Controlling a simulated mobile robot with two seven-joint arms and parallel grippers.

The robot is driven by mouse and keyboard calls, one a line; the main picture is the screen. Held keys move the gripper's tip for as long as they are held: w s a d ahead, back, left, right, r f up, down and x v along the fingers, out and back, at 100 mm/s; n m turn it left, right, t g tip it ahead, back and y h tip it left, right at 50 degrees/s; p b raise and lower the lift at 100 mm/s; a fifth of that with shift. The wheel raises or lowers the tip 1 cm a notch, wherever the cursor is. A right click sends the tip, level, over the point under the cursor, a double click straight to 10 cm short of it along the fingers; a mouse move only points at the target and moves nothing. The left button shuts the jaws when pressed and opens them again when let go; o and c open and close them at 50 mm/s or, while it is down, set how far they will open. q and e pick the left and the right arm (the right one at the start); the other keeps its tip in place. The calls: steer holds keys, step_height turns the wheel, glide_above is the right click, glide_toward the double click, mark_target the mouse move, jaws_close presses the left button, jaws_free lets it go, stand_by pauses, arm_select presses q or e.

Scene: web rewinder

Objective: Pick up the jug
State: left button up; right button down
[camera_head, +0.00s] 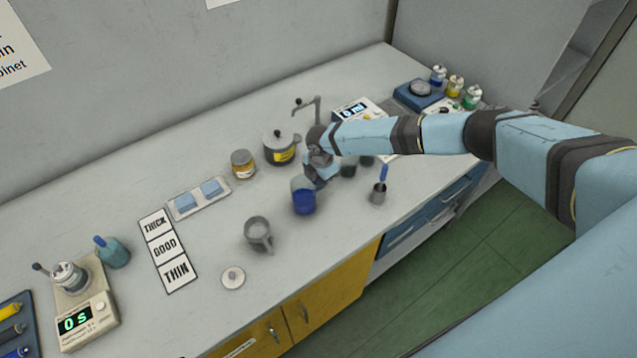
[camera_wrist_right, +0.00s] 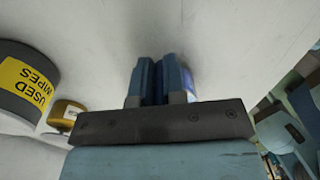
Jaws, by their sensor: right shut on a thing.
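The jug (camera_head: 303,198), a clear vessel with blue liquid in it, is near the middle of the bench in the head view. My right gripper (camera_head: 312,180) reaches down to its upper right side and is shut on it, seemingly at the handle. In the right wrist view the two fingers (camera_wrist_right: 161,82) are close together, and a small bluish part of the jug (camera_wrist_right: 189,84) shows behind them. The fingers hide the rest. I cannot tell whether the jug's base touches the bench. My left gripper is not in view.
A grey handled cup (camera_head: 258,234) stands to the jug's lower left. A lidded pot (camera_head: 281,148) and an amber jar (camera_head: 243,164) stand behind. A small pot with a blue-handled tool (camera_head: 378,193) is to the right. Bare bench lies in front of the jug.

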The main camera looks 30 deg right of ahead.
step_height(320, 180, up, 20)
steer(key=b, duration=0.2)
steer(key=shift+f, duration=0.2)
stand_by(0.8)
